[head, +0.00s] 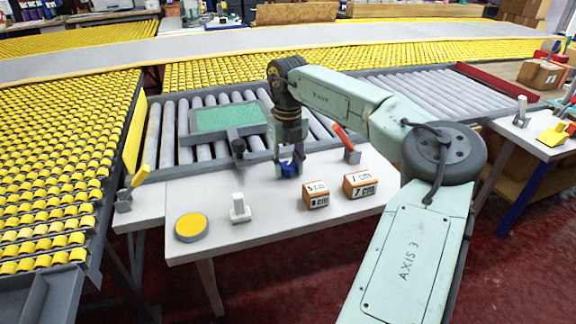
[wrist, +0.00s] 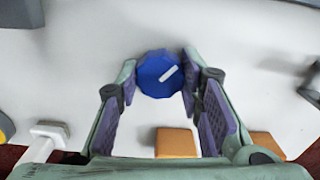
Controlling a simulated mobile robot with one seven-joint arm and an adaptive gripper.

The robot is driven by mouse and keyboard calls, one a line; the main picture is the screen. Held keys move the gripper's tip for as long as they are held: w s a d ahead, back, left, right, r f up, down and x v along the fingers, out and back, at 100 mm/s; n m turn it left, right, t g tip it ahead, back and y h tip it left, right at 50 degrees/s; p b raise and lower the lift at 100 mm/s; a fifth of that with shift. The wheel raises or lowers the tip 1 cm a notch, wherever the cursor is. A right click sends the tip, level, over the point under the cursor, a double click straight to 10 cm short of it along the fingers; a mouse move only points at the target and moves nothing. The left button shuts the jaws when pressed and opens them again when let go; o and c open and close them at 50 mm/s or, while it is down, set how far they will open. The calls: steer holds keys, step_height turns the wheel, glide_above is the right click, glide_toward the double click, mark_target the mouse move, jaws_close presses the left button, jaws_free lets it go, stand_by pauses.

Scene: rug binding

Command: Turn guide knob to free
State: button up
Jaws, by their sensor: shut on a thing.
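The guide knob (wrist: 158,76) is a blue, many-sided knob with a white pointer line on its face. In the wrist view the line slants toward the upper right. My gripper (head: 290,167) points down over the white table, and its two purple-padded fingers are shut on the knob from either side. In the head view the fingers mostly hide the knob. No marked positions around the knob can be read in either view.
Two orange-brown blocks with cm labels (head: 316,195) (head: 360,184) stand right of my gripper. A red-handled lever (head: 346,143) stands behind them. A white upright piece (head: 240,209) and a yellow round button (head: 191,227) are to the left. Rollers and a green plate (head: 225,117) lie behind.

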mark_target(287, 165)
steer(key=m+b, duration=0.1)
steer(key=m, duration=0.4)
steer(key=shift+m, duration=0.4)
steer(key=shift+m+b, duration=0.3)
steer(key=shift+m, duration=1.8)
steer(key=o, duration=1.2)
steer(key=shift+c, duration=0.2)
step_height(287, 165, up, 12)
